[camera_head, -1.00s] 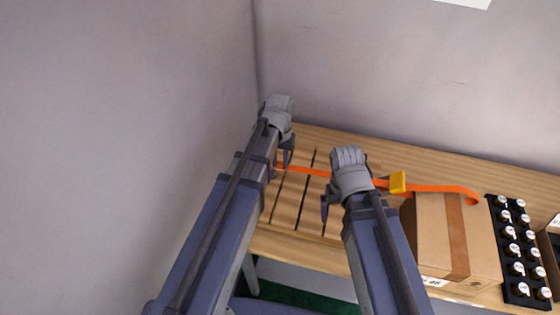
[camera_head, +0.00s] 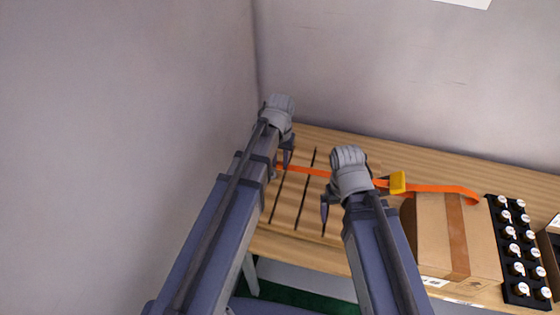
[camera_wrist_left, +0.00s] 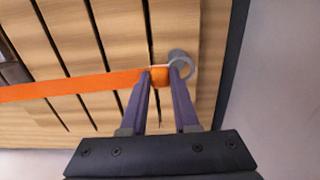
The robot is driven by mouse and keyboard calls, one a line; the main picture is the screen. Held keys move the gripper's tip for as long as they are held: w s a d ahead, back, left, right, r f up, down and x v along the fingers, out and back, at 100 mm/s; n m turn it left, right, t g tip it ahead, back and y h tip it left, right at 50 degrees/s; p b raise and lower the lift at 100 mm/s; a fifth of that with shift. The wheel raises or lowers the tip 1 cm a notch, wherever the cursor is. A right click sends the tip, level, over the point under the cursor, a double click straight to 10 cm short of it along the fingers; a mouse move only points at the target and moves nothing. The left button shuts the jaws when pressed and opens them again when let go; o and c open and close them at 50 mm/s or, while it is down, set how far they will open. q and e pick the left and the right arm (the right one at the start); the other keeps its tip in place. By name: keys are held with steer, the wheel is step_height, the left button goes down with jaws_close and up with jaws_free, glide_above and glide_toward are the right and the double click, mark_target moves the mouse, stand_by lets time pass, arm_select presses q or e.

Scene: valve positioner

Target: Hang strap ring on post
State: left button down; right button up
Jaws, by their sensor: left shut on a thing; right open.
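The orange strap (camera_head: 305,170) runs across the bench from my left gripper to the yellow buckle (camera_head: 397,182) and over the cardboard box. My left gripper (camera_head: 284,160) is shut on the strap's left end, which shows between its fingertips (camera_wrist_left: 163,74) in the left wrist view. A round grey ring (camera_wrist_left: 181,62) shows at that end, beside the right finger; I cannot tell whether it is tilted. My right gripper (camera_head: 325,207) is open above the slatted boards, near the strap's middle. I cannot make out the post; my arms hide part of the bench.
The wooden bench (camera_head: 400,157) meets a grey wall at the back and left. Slatted boards (camera_head: 300,203) lie under both grippers. A cardboard box (camera_head: 428,235) stands to the right, beside a black rack (camera_head: 513,240) with several white-topped items. The back strip of bench is clear.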

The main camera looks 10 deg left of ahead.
arm_select(q)
steer(key=shift+f+b, duration=1.2)
steer(key=shift+f, duration=0.05)
arm_select(e)
steer(key=shift+f, duration=1.25)
arm_select(q)
steer(key=c, duration=0.6)
jaws_free()
steer(key=shift+r, duration=0.15)
arm_select(e)
steer(key=shift+r, duration=0.15)
